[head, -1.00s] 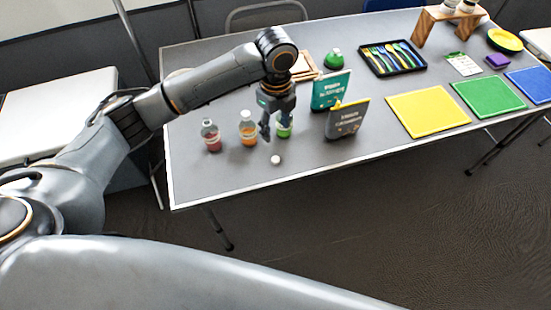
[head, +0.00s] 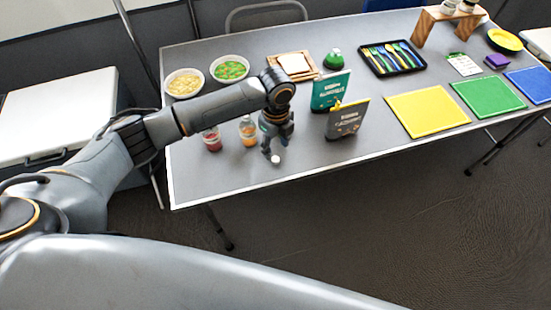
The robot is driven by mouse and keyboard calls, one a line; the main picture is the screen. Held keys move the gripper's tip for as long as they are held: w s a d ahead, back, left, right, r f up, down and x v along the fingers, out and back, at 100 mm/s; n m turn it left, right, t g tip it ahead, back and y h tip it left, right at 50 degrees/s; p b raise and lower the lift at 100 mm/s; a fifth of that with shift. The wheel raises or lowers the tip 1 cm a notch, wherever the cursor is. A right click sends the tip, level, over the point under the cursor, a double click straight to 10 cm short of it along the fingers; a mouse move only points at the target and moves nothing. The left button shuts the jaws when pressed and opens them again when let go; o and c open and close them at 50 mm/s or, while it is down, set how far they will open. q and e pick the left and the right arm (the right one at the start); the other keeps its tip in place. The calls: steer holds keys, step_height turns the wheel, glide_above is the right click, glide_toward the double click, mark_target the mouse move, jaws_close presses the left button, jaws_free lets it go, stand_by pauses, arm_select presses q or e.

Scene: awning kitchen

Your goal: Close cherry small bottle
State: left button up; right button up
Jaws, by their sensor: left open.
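A small clear bottle with red contents (head: 212,140), likely the cherry one, stands upright on the grey table at left, partly covered by my left arm. A bottle with orange contents (head: 248,137) stands to its right. A small round white cap (head: 275,160) lies on the table near the front edge. My left gripper (head: 274,150) points down with its fingers open, right over or beside the cap; I cannot tell whether they touch it. The bottle with green contents is hidden behind the gripper. My right gripper is not in view.
Teal (head: 330,91) and dark grey (head: 346,119) upright cards stand right of the gripper. Two food bowls (head: 185,83) (head: 229,69) and a wooden board (head: 291,65) are behind the arm. A yellow mat (head: 428,111) lies further right. The table front by the cap is clear.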

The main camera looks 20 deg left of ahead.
mark_target(275, 159)
arm_select(q)
step_height(275, 159, down, 5)
steer(key=shift+a+f+p, duration=0.1)
steer(key=shift+p, duration=0.25)
steer(key=c, duration=0.8)
